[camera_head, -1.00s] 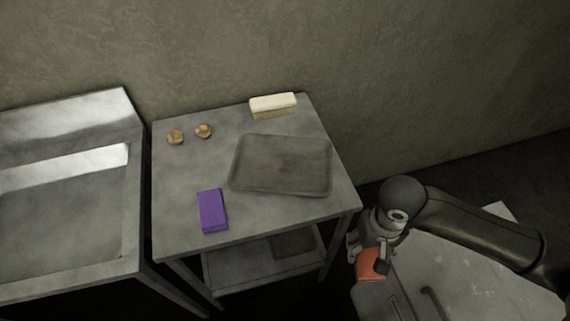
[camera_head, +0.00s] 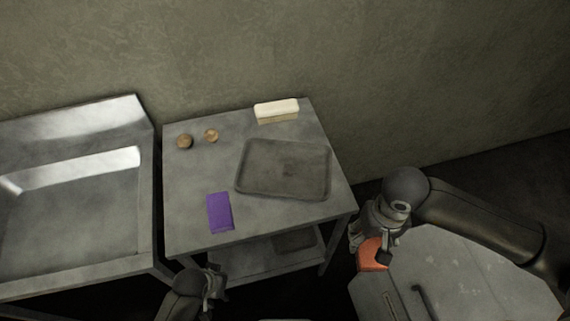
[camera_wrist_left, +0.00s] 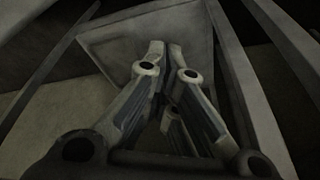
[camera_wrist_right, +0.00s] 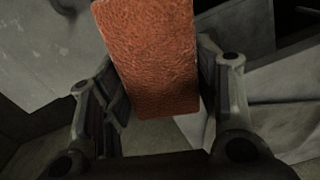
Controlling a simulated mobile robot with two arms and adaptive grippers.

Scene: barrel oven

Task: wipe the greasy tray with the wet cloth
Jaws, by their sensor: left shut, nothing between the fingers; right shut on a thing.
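The greasy tray (camera_head: 262,184), dark grey with a raised rim and a brownish smear, lies on the metal table at its right side. My right gripper (camera_head: 376,240) is shut on an orange-red cloth (camera_head: 370,256), right of the table and apart from the tray. In the right wrist view the cloth (camera_wrist_right: 152,55) is a textured, thick rectangle between the fingers. My left gripper (camera_head: 217,284) is low in front of the table, shut and empty. In the left wrist view its fingers (camera_wrist_left: 166,48) are close together with nothing between them.
A lower shelf (camera_head: 250,262) is beneath. A grey surface (camera_head: 460,275) lies at the right.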

